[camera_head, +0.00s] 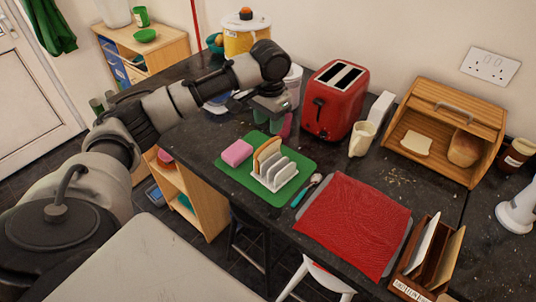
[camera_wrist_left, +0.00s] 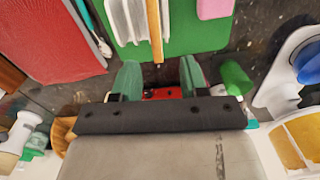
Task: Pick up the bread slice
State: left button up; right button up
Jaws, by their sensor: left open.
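A bread slice (camera_head: 266,152) with a brown crust stands upright in the light grey toast rack (camera_head: 279,173), at the rack's left end. The rack stands on a green mat (camera_head: 232,168). Another bread slice (camera_head: 415,143) lies in the open wooden bread bin (camera_head: 447,99). My left gripper (camera_head: 273,121) is open and empty, behind the rack and apart from the slice. Its two greenish fingers (camera_wrist_left: 161,78) are spread in the left wrist view. My right gripper is not in view.
A pink sponge (camera_head: 237,152) lies left of the rack. A red toaster (camera_head: 336,101) stands just right of my gripper, with a cream mug (camera_head: 362,139) beside it. A red mat (camera_head: 352,222) and a letter rack (camera_head: 429,264) are at the front right.

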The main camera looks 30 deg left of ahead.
aim_at(270, 141)
pick_arm(q)
notch_tip(270, 141, down, 4)
jog(key=shift+r, duration=0.2)
jog(key=shift+f+p, duration=0.55)
jog(key=f, duration=0.2)
jog(key=f+p, duration=0.1)
jog(key=shift+s+d+f, duration=0.1)
jog(key=shift+d+f, duration=0.1)
jog(key=shift+f, duration=0.55)
jog(key=shift+c, duration=0.2)
grip_shut()
